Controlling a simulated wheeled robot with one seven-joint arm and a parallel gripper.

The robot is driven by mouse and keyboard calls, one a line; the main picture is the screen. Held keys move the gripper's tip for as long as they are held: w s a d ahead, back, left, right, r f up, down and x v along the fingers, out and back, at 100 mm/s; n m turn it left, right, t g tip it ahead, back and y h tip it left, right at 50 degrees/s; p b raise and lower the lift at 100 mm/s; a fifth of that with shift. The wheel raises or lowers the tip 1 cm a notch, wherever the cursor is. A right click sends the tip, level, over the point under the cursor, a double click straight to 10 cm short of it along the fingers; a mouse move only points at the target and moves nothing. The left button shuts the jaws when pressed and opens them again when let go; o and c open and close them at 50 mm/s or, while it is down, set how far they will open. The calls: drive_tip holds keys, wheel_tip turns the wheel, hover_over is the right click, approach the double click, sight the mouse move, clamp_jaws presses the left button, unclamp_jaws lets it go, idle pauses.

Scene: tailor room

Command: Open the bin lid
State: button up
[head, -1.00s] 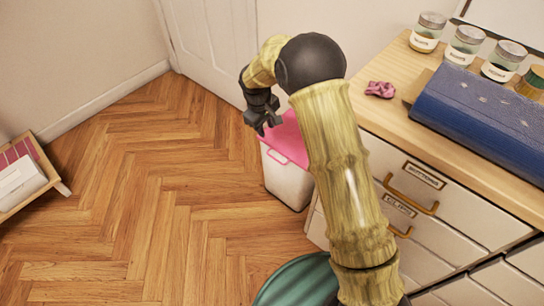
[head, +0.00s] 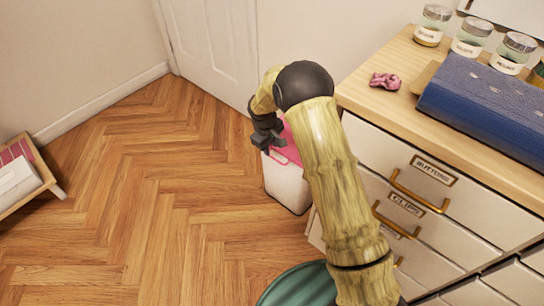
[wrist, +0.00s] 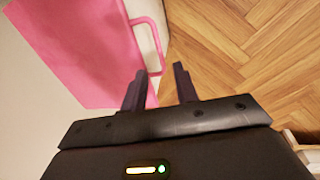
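The bin (head: 287,186) is a white box with a pink lid (head: 289,147), standing on the floor beside the drawer unit. The lid appears to lie flat on the bin, partly hidden behind my arm and gripper. A pink loop handle sticks out from the lid's edge. In the wrist view, the lid (wrist: 80,45) fills the upper left and its handle (wrist: 158,45) lies ahead of my fingers. My gripper (wrist: 160,82) is open and empty, its fingers apart, with the tips near the handle's lower end. In the head view, my gripper (head: 265,148) is at the lid's left side.
The drawer unit (head: 430,195) stands right of the bin, with jars, a pink scrap and a blue fabric roll (head: 490,105) on top. A white door (head: 212,50) is behind. Herringbone floor (head: 150,200) is clear to the left. A wooden rack (head: 28,180) stands at far left.

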drive_tip(key=f, duration=0.1)
drive_tip(key=f+b, duration=0.1)
drive_tip(key=f, duration=0.3)
drive_tip(key=shift+w+d, duration=0.3)
drive_tip(key=shift+w, duration=0.05)
drive_tip(key=shift+c, duration=0.2)
clamp_jaws()
